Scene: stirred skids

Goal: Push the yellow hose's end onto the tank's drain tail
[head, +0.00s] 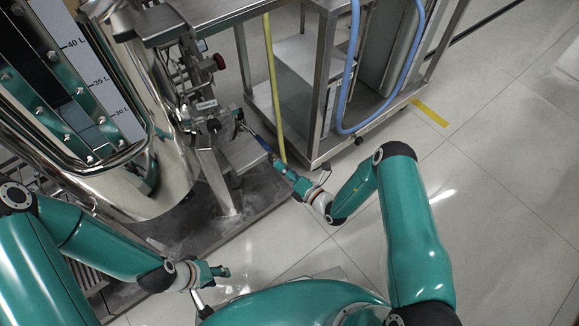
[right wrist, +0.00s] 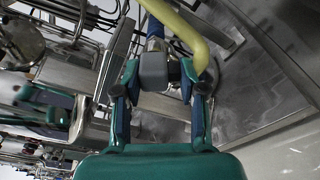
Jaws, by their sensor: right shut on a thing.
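The yellow hose (head: 273,90) hangs down beside the trolley to my right gripper (head: 272,155). In the right wrist view the yellow hose (right wrist: 190,30) bends down beside the right finger. My right gripper (right wrist: 158,85) is shut on a dark grey block (right wrist: 154,70) at the hose's end; its join is partly hidden. A blue piece (head: 261,142) extends from the fingers towards the drain fittings (head: 214,122) of the steel tank (head: 172,165). The drain tail is small and dark; whether they touch, I cannot tell. My left gripper (head: 217,273) is low, away from the hose; its jaws are unclear.
A steel trolley (head: 322,85) stands behind the hose. A blue hose (head: 345,110) hangs in a loop on it. The tank's support leg (head: 216,180) stands close to my right gripper.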

